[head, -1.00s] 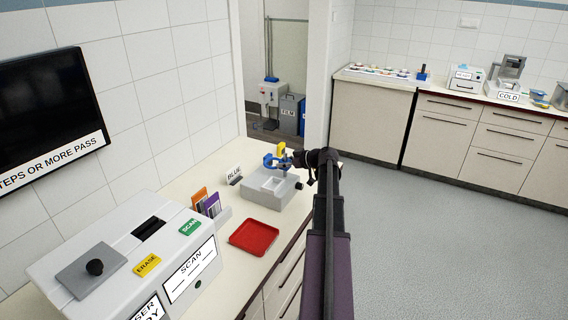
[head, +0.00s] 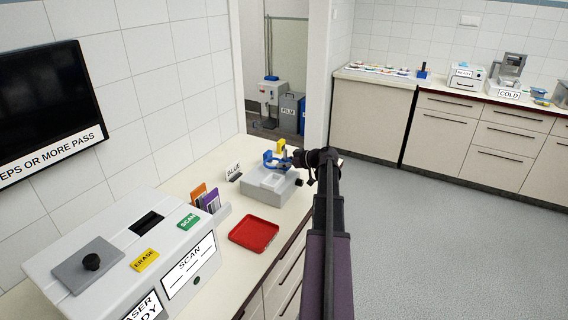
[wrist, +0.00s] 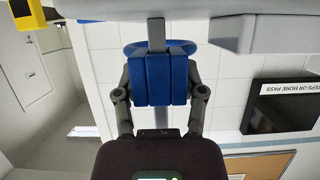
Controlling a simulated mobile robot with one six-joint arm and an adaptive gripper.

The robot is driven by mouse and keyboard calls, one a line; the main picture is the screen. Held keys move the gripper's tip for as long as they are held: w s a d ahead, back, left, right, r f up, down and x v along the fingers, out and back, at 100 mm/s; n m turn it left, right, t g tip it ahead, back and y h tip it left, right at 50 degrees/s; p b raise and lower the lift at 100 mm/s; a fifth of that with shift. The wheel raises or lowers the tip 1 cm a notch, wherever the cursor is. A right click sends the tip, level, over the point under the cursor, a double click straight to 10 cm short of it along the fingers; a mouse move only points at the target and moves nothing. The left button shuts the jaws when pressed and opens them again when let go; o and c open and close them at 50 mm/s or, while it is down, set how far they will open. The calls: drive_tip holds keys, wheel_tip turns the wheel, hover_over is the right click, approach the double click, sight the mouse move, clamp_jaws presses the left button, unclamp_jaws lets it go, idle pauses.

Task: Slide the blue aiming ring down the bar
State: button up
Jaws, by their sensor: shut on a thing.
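The blue aiming ring (head: 269,161) is on the upright bar of a grey device (head: 264,190) on the left counter, a little above the device's top. A yellow part (head: 281,145) sits higher on the bar, above the ring. My gripper (head: 298,158) reaches the ring from the right. In the wrist view, my gripper (wrist: 160,92) is shut on the ring's ribbed blue grip (wrist: 153,79), one finger on each side. The grey bar (wrist: 156,35) shows beyond the grip.
A red tray (head: 254,249) lies in front of the device. The scanner (head: 135,262) fills the near left counter. The wall is close behind the device; open floor lies right.

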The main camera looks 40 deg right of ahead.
drive_tip(key=shift+f+b, duration=0.95)
drive_tip(key=shift+f, duration=0.05)
drive_tip(key=o, duration=1.2)
drive_tip(key=shift+r, duration=0.2)
wheel_tip(320, 180, up, 13)
drive_tip(key=p, duration=1.3)
drive_tip(key=shift+f, duration=0.15)
idle(0.4)
